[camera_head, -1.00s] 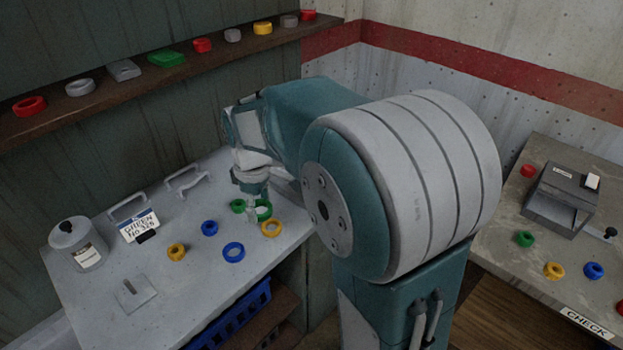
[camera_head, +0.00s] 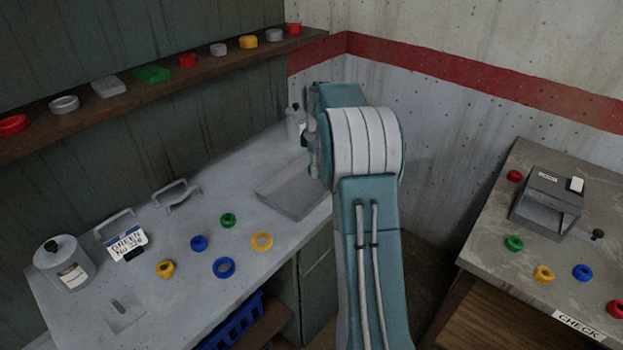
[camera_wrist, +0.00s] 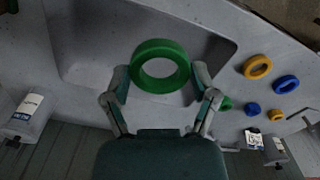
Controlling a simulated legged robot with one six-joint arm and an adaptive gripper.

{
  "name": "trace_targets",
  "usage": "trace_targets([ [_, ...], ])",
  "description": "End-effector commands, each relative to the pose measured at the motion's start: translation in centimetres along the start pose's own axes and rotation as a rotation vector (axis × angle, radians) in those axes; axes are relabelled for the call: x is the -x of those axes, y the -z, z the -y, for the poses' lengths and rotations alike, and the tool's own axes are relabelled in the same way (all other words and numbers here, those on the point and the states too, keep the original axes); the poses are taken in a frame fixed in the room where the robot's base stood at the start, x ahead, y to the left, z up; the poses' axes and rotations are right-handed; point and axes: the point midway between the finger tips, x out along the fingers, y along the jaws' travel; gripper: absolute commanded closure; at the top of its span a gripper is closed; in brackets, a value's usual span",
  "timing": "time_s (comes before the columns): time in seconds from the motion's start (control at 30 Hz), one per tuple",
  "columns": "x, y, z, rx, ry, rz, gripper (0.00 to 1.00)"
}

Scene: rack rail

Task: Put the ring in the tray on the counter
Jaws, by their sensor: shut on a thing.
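In the wrist view a large green ring (camera_wrist: 162,46) sits between the fingertips of my gripper (camera_wrist: 161,78), which is shut on it. The grey tray (camera_wrist: 85,60) lies beneath and behind the ring in that view, and the ring appears above it; the exact height is unclear. In the head view the shallow tray (camera_head: 283,192) is at the right end of the counter (camera_head: 190,285). My arm covers its right part and hides most of my gripper. A card (camera_head: 127,243) on the counter reads GREEN.
A smaller green ring (camera_head: 228,220), blue rings (camera_head: 224,267) and yellow rings (camera_head: 262,241) lie left of the tray. A canister (camera_head: 295,122) stands behind the tray. A shelf (camera_head: 130,95) with several items runs above. A side table (camera_head: 540,290) is at right.

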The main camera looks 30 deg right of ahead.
Motion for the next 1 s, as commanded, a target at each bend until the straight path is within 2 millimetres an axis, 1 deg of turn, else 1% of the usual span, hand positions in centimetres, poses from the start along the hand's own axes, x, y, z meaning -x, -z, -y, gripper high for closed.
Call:
trace_targets([
  [0.03,-0.5,0.4,-0.9,0.000,0.000,0.000,0.72],
  [0.2,-1.9,1.5,-3.5,0.000,0.001,0.000,0.72],
  [0.4,-5.1,2.6,-5.8,0.000,0.002,0.000,0.72],
  [0.5,-6.2,3.0,-6.7,0.000,0.000,0.000,0.72],
  [0.77,-7.7,3.4,-7.8,0.000,0.000,0.000,0.72],
  [0.9,-9.9,3.4,-7.7,-0.001,0.003,0.001,0.72],
  [1.0,-10.6,3.4,-7.7,-0.001,-0.001,-0.001,0.72],
])
